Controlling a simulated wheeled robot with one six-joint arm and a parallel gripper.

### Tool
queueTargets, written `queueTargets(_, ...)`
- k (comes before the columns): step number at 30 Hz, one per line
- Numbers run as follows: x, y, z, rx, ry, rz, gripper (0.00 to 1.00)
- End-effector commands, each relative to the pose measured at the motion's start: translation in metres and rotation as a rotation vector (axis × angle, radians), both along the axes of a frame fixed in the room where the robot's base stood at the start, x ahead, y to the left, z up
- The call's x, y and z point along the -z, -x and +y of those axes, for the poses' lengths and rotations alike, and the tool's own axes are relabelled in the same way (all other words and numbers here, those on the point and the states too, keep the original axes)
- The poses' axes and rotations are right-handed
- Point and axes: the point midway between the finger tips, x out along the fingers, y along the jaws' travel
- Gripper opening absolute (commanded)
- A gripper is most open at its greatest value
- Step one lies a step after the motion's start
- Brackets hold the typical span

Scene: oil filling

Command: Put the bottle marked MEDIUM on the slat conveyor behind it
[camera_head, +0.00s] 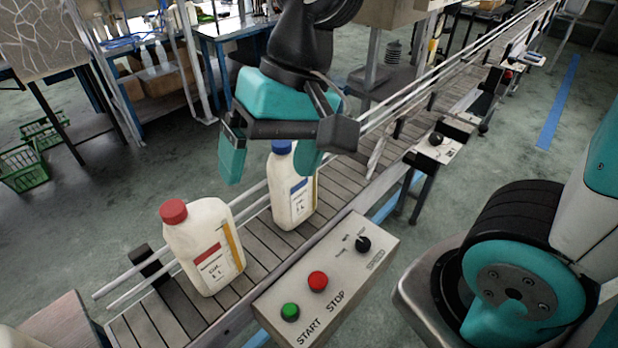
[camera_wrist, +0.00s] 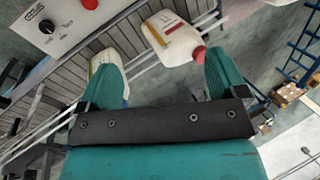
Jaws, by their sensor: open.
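A white bottle with a red cap (camera_head: 205,250) and a red label stands upright on the slat conveyor (camera_head: 255,250) at its near left end. A white bottle with a blue cap (camera_head: 293,203) and a blue label stands on the slats farther along. I cannot read MEDIUM on either label. My gripper (camera_head: 270,165) is open and empty, its right finger overlapping the top of the blue-capped bottle in the head view. In the wrist view the red-capped bottle (camera_wrist: 172,38) shows beyond the gap between the fingers. The blue-capped bottle (camera_wrist: 103,62) is partly hidden behind the left finger.
A control box (camera_head: 325,290) with START, STOP and SPEED controls stands at the conveyor's front edge. Metal guide rails (camera_head: 125,285) run along the far side. Green baskets (camera_head: 22,165) and blue-framed tables stand at the back left. Open floor lies behind the conveyor.

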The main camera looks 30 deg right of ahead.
Motion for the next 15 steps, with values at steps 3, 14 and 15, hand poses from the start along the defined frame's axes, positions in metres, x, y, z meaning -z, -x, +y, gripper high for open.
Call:
queueTargets(3, 0.0, 0.029, -0.011, -0.264, -0.005, -0.122, 0.91)
queueTargets(14, 0.004, 0.054, -0.02, -0.538, -0.004, -0.239, 0.91)
queueTargets(15, 0.004, 0.053, -0.019, -0.538, -0.004, -0.239, 0.91)
